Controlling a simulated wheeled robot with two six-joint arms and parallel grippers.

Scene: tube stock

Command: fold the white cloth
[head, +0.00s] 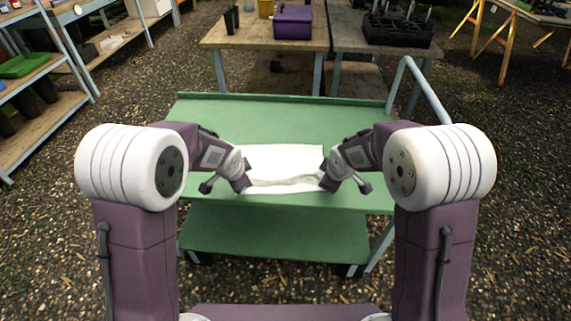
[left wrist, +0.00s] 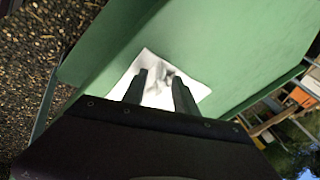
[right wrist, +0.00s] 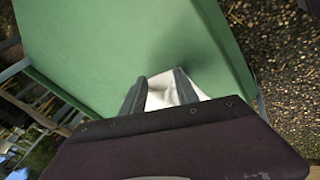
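The white cloth (head: 284,160) lies on the top of the green cart (head: 290,115), near its front edge. Its near edge looks creased, with a narrow layer or fold along the front. My left gripper (head: 243,186) is at the cloth's near left corner, and my right gripper (head: 327,184) is at its near right corner. In the left wrist view the two fingers (left wrist: 160,84) stand apart with cloth showing between and beyond them. In the right wrist view the fingers (right wrist: 160,76) also stand apart, with white cloth between them. Contact of the fingertips with the cloth is unclear.
The cart top is bare behind and beside the cloth. A lower green shelf (head: 275,235) is empty. Behind stand wooden tables with a purple box (head: 293,22) and a black tray (head: 397,30). Shelving (head: 40,65) stands at left.

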